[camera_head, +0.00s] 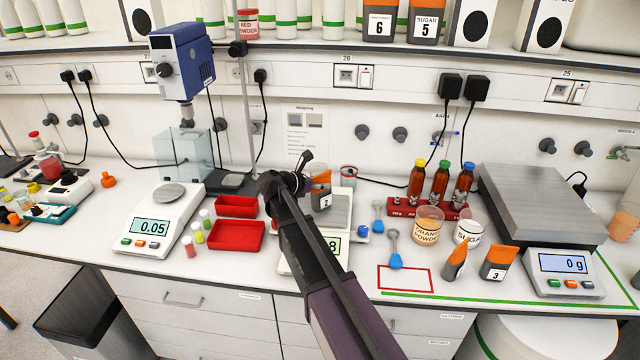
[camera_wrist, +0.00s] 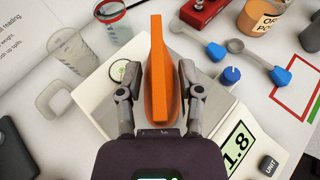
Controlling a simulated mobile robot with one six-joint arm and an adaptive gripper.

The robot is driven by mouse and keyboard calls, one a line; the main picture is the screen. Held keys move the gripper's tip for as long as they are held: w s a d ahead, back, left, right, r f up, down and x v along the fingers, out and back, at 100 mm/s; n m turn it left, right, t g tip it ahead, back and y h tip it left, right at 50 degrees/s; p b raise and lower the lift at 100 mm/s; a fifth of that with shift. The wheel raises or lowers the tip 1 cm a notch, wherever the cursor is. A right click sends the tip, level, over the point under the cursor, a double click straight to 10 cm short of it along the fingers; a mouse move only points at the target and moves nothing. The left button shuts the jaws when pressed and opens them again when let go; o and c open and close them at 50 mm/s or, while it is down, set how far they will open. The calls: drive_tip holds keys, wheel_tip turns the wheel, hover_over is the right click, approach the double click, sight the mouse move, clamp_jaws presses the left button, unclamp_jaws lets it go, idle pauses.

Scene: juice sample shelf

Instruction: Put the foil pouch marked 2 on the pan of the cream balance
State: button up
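The foil pouch marked 2 (camera_head: 322,201), grey with an orange top, stands upright over the pan (camera_head: 338,212) of the cream balance (camera_head: 297,262). In the wrist view the pouch (camera_wrist: 158,70) shows as an orange edge between the fingers of my gripper (camera_wrist: 160,80). A narrow gap shows on each side, so the gripper looks open around it. The balance display (camera_wrist: 238,148) ends in 1.8; its other digits are hidden. My arm covers part of the balance in the head view. The pouch's lower edge looks to be on the pan, but contact is hard to see.
Left stand red trays (camera_head: 236,235) and a white balance (camera_head: 160,222) reading 0.05. Right are blue scoops (camera_head: 393,250), a bottle rack (camera_head: 428,208), powder tubs (camera_head: 428,226), pouch 3 (camera_head: 498,264) and a large scale (camera_head: 565,262). A red-outlined area (camera_head: 405,278) is free.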

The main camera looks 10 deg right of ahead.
drive_tip(key=shift+r, duration=0.1)
idle(0.4)
drive_tip(key=shift+s+a+r+p, duration=0.25)
drive_tip(key=shift+a+p, duration=0.1)
drive_tip(key=shift+a, duration=0.15)
drive_tip(key=p+v, duration=0.4)
drive_tip(key=v, duration=0.6)
drive_tip(key=shift+s+a, duration=0.15)
drive_tip(key=shift+a, duration=0.2)
drive_tip(key=shift+r, duration=0.1)
drive_tip(key=s+d+f+m+g+y, duration=0.1)
drive_tip(key=s+d+f+m+y, duration=0.1)
drive_tip(key=s+m, duration=0.3)
drive_tip(key=s+d+f+m+g+y, duration=0.2)
drive_tip(key=s+d+f+m+y, duration=0.1)
drive_tip(key=s+d+f+m, duration=0.2)
drive_tip(key=s+d+f+m+g+y, duration=0.2)
drive_tip(key=s+d+f+m+y, duration=0.1)
drive_tip(key=s+m, duration=0.3)
drive_tip(key=shift+s+d+f+m, duration=0.15)
drive_tip(key=shift+s, duration=0.4)
drive_tip(key=shift+s+d+f+m, duration=0.1)
drive_tip(key=shift+s+d+m, duration=0.05)
drive_tip(key=shift+s, duration=0.4)
drive_tip(key=s+f+m+g+y, duration=0.1)
drive_tip(key=s+m+y, duration=0.3)
drive_tip(key=s+m, duration=0.2)
drive_tip(key=shift+a+m, duration=0.25)
drive_tip(key=shift+m, duration=0.05)
